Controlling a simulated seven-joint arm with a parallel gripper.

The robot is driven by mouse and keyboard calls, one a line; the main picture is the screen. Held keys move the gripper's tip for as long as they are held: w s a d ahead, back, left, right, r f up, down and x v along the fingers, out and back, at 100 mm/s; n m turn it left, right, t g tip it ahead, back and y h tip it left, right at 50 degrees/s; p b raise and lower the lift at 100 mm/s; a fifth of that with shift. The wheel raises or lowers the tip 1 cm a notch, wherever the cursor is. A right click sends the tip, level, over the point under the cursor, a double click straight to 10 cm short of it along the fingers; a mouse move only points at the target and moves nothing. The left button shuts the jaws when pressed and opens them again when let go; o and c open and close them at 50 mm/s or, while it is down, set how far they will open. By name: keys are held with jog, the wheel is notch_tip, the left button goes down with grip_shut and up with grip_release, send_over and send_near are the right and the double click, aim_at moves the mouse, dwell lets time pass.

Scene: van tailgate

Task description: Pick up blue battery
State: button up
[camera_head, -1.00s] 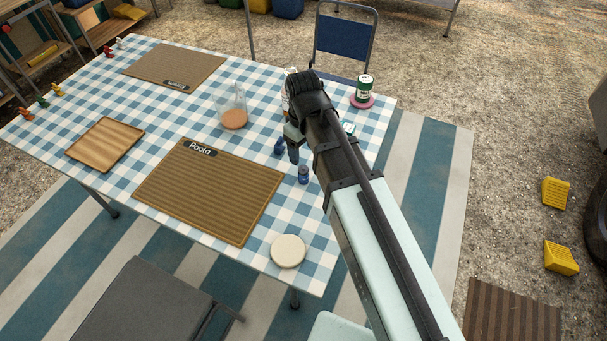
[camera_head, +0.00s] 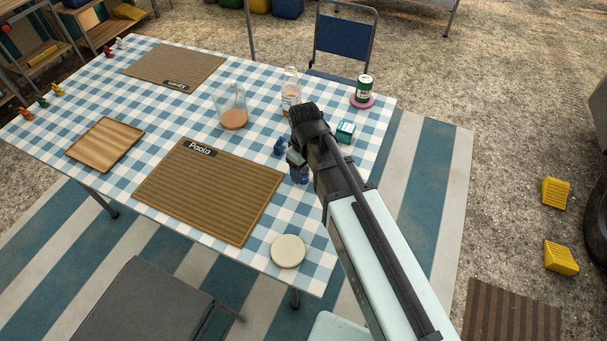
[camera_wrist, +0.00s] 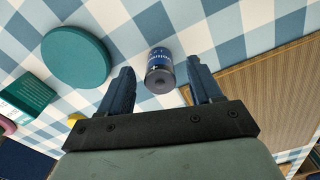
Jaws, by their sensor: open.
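The blue battery (camera_wrist: 158,60) is a short cylinder with a dark blue label, white lettering and a grey end. In the wrist view it is between the two blue fingers of my gripper (camera_wrist: 160,68), with a gap on each side. It appears to rest on the blue and white checked tablecloth. In the head view my gripper (camera_head: 291,161) is low over the table, right of the mat marked "Paola" (camera_head: 207,190). There the dark blue fingers and the battery are hard to tell apart. My gripper is open and empty.
A cream disc (camera_head: 288,251) is at the near edge.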

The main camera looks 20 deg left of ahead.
jog(key=shift+f, duration=1.1)
jog(key=shift+c, duration=0.5)
grip_shut()
jog(key=shift+r, duration=0.15)
